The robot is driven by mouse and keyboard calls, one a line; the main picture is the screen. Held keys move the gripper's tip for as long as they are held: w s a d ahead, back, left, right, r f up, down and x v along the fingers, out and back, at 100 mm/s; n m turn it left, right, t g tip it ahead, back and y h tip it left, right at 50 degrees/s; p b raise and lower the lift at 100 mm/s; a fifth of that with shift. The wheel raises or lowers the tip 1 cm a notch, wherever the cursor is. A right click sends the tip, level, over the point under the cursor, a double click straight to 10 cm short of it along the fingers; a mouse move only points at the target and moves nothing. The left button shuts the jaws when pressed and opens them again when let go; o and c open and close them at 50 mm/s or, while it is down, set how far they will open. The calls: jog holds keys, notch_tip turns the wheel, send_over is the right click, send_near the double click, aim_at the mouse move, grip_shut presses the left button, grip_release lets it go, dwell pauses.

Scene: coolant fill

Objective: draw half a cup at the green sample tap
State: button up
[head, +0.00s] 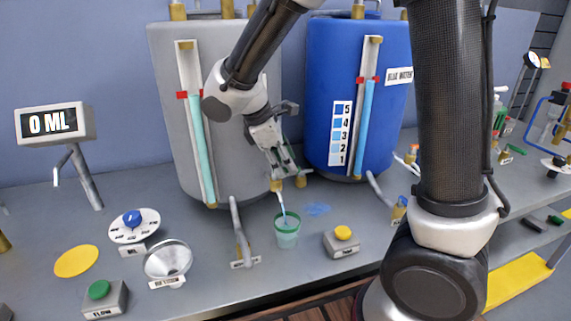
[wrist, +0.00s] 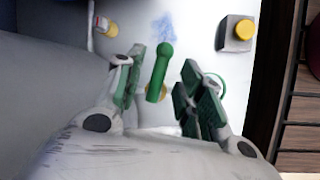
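The green sample tap's lever (wrist: 160,70) stands between the fingers of my gripper (wrist: 168,92), with gaps on both sides. My gripper also shows in the head view (head: 284,165), in front of the grey tank, just above the brass spout (head: 278,185). The fingers are open and hold nothing. A small translucent cup with a green rim (head: 287,238) stands on the bench below the spout. A thin pale stream (head: 283,205) runs down from the spout into the cup. The cup's fill level is hard to tell. In the wrist view, a finger hides most of the cup.
The grey tank (head: 164,110) and blue tank (head: 320,60) stand behind. A display (head: 54,122) reads 0 ML. A bent pipe (head: 238,225) is left of the cup, and a yellow button box (head: 342,243) right.

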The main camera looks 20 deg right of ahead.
jog(key=shift+w+d+f, duration=0.1)
jog(key=shift+d+f, duration=0.2)
jog(key=shift+f, duration=0.3)
jog(key=shift+c, duration=0.3)
grip_shut()
jog(key=shift+w+d+n+t, duration=0.15)
jog(key=shift+n+t, duration=0.1)
jog(key=shift+n, duration=0.45)
jog(key=shift+w+a+n+t, duration=0.1)
jog(key=shift+n+t, duration=0.15)
jog(key=shift+n, duration=0.45)
jog(key=shift+o, duration=0.3)
grip_release()
